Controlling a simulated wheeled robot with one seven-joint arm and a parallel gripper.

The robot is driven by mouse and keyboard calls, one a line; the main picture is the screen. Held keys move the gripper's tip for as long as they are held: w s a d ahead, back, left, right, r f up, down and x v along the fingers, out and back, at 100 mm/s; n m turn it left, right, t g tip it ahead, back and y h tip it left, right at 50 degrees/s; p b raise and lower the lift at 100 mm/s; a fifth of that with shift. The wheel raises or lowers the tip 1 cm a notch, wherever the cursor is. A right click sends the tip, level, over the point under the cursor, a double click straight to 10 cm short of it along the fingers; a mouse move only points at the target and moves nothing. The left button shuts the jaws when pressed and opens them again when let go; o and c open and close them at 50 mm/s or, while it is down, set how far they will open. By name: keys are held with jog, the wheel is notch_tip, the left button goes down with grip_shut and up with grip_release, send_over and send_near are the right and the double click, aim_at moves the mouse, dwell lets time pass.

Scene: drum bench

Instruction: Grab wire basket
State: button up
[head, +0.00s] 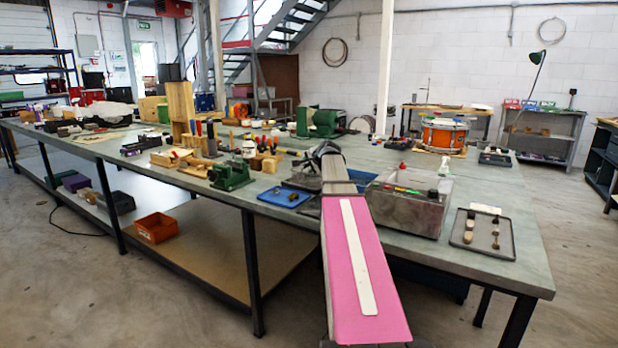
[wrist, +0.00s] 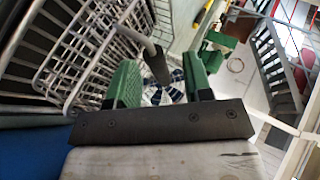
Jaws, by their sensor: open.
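The wire basket (wrist: 85,50) fills the upper left of the wrist view, with its grey wire mesh wall close to my gripper. A grey bar with a dark grip (wrist: 157,62), which looks like the basket's handle, reaches between the fingers. My gripper (wrist: 160,85) has two green fingers, set apart on either side of that grip. I cannot tell whether either finger touches it. In the head view my pink arm reaches over the bench and hides most of the gripper and basket.
The long grey bench (head: 480,220) carries many items. A blue tray (head: 284,197) and a green vice (head: 232,172) stand left of my arm. An orange drum (head: 443,135) stands farther back.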

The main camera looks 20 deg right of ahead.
jog(key=shift+x, duration=0.8)
grip_shut()
jog(key=shift+r, duration=0.15)
